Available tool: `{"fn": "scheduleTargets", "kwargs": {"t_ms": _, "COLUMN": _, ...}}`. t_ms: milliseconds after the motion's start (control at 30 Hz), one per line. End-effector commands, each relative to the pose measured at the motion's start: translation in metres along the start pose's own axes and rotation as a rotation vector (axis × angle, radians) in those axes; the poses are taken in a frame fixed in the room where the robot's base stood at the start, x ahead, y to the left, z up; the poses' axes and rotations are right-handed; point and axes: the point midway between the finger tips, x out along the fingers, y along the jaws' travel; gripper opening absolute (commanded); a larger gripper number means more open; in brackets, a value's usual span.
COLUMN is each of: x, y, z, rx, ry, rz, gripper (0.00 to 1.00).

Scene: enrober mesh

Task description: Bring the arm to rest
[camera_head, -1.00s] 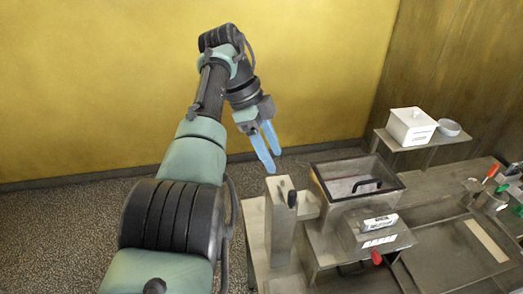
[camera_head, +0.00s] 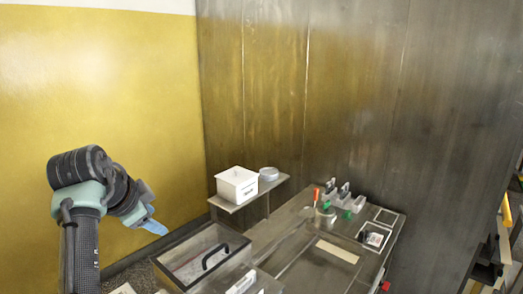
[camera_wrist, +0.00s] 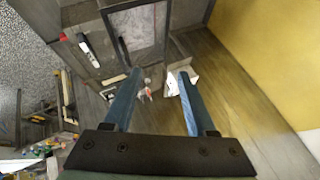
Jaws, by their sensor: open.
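My gripper (camera_head: 154,226) is at the left in the head view, held in the air in front of the yellow wall, left of the bench. Its blue fingers point down and to the right. In the wrist view my gripper (camera_wrist: 156,90) shows two blue fingers spread well apart, with nothing between them. The fingers touch nothing that I can see.
A lidded bin with a black handle (camera_head: 176,258) stands at the near bench edge. A white box (camera_head: 237,184) and grey dish (camera_head: 268,173) sit on a shelf (camera_head: 250,197). A metal cup (camera_head: 325,213) with an orange-handled tool stands farther right. The yellow wall (camera_head: 110,90) is behind my arm.

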Motion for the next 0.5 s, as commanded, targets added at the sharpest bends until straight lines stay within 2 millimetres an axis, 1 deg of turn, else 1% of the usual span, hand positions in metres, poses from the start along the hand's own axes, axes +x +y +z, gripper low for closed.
{"fn": "scheduleTargets", "kwargs": {"t_ms": 33, "x": 0.008, "y": 0.005, "z": -0.020, "rx": -0.023, "ry": 0.046, "rz": -0.085, "gripper": 0.57}}
{"fn": "scheduleTargets", "kwargs": {"t_ms": 67, "x": 0.007, "y": 0.005, "z": -0.032, "rx": -0.045, "ry": 0.074, "rz": -0.135, "gripper": 0.57}}
{"fn": "scheduleTargets", "kwargs": {"t_ms": 100, "x": 0.004, "y": 0.005, "z": -0.048, "rx": -0.074, "ry": 0.119, "rz": -0.201, "gripper": 0.57}}
{"fn": "scheduleTargets", "kwargs": {"t_ms": 167, "x": -0.005, "y": 0.008, "z": -0.071, "rx": -0.119, "ry": 0.195, "rz": -0.294, "gripper": 0.57}}
{"fn": "scheduleTargets", "kwargs": {"t_ms": 200, "x": -0.013, "y": 0.011, "z": -0.086, "rx": -0.151, "ry": 0.251, "rz": -0.352, "gripper": 0.57}}
{"fn": "scheduleTargets", "kwargs": {"t_ms": 267, "x": -0.029, "y": 0.018, "z": -0.107, "rx": -0.200, "ry": 0.344, "rz": -0.432, "gripper": 0.57}}
{"fn": "scheduleTargets", "kwargs": {"t_ms": 300, "x": -0.041, "y": 0.024, "z": -0.120, "rx": -0.233, "ry": 0.413, "rz": -0.482, "gripper": 0.57}}
{"fn": "scheduleTargets", "kwargs": {"t_ms": 367, "x": -0.063, "y": 0.036, "z": -0.138, "rx": -0.282, "ry": 0.523, "rz": -0.549, "gripper": 0.57}}
{"fn": "scheduleTargets", "kwargs": {"t_ms": 400, "x": -0.080, "y": 0.045, "z": -0.147, "rx": -0.317, "ry": 0.600, "rz": -0.589, "gripper": 0.57}}
{"fn": "scheduleTargets", "kwargs": {"t_ms": 467, "x": -0.107, "y": 0.061, "z": -0.159, "rx": -0.368, "ry": 0.723, "rz": -0.641, "gripper": 0.57}}
{"fn": "scheduleTargets", "kwargs": {"t_ms": 500, "x": -0.128, "y": 0.073, "z": -0.166, "rx": -0.400, "ry": 0.810, "rz": -0.670, "gripper": 0.57}}
